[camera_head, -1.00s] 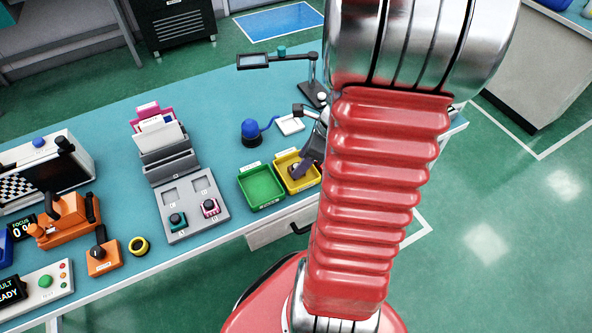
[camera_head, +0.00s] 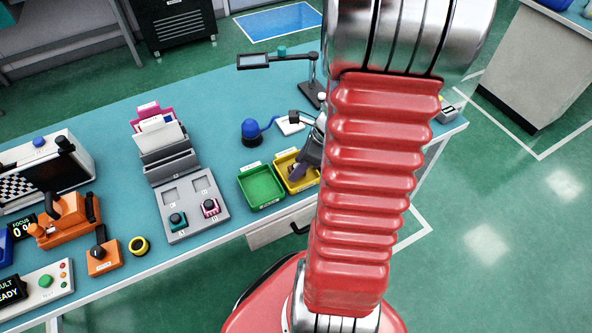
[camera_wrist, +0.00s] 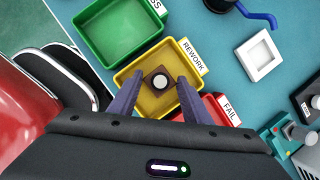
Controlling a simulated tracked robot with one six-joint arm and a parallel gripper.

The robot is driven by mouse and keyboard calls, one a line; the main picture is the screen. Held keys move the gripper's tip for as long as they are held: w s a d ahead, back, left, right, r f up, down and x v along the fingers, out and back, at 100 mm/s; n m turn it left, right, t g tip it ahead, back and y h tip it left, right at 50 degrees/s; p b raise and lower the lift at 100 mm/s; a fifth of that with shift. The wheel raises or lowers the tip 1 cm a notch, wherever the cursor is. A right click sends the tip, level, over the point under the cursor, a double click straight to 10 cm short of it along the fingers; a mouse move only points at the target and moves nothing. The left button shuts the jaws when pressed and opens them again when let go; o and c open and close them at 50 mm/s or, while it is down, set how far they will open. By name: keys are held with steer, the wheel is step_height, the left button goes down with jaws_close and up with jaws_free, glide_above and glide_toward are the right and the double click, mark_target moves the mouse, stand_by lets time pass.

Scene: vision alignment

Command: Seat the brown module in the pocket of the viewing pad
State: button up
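The brown module (camera_wrist: 158,80), a dark square with a pale round centre, lies in the yellow REWORK tray (camera_wrist: 181,53). My gripper (camera_wrist: 160,78) reaches into the tray with its two fingers on either side of the module. The fingers look open, with narrow gaps to the module. The viewing pad (camera_wrist: 259,56) is a white square with a grey recessed pocket, empty, to the right of the tray in the wrist view. In the head view the pad (camera_head: 290,126) lies behind the yellow tray (camera_head: 283,160); my gripper (camera_head: 299,172) hides the module there.
A green tray (camera_head: 262,186) adjoins the yellow one, and a red FAIL tray (camera_wrist: 222,108) is on its other side. A magnifier stand (camera_head: 311,75) rises behind the pad.

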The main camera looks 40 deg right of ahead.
steer(key=c, duration=0.4)
steer(key=shift+o, duration=0.2)
steer(key=shift+r, duration=0.1)
step_height(320, 180, up, 10)
stand_by(0.3)
stand_by(0.5)
